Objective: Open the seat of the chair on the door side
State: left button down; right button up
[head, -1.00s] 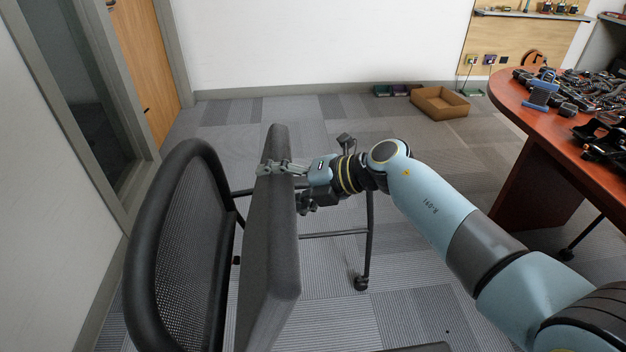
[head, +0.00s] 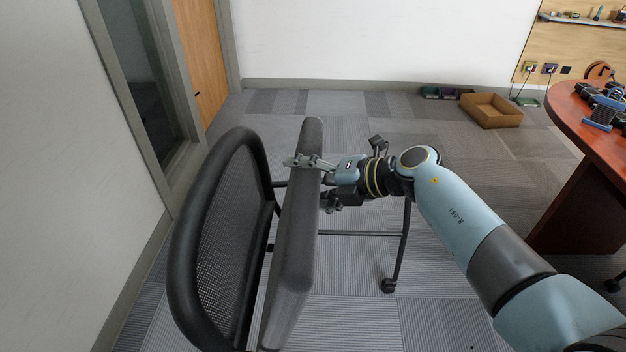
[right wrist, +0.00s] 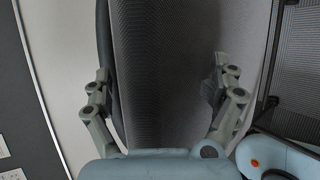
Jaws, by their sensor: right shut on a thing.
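The chair on the door side has a black mesh backrest (head: 228,240) and a dark grey seat (head: 294,250). The seat stands folded up on edge, close beside the backrest with a narrow gap between them. My right gripper (head: 311,182) comes from the right and is shut on the upper part of the seat. One finger shows on the far side over the seat's edge. In the right wrist view the seat (right wrist: 165,70) fills the space between the fingers (right wrist: 160,78). My left gripper is not in view.
A wooden door (head: 200,60) and a glass panel are at the left behind the chair. A cardboard box (head: 492,112) lies on the floor by the back wall. A reddish table (head: 568,130) with devices stands at right. Carpet between chair and back wall is clear.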

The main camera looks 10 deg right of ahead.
jog(key=v, duration=1.2)
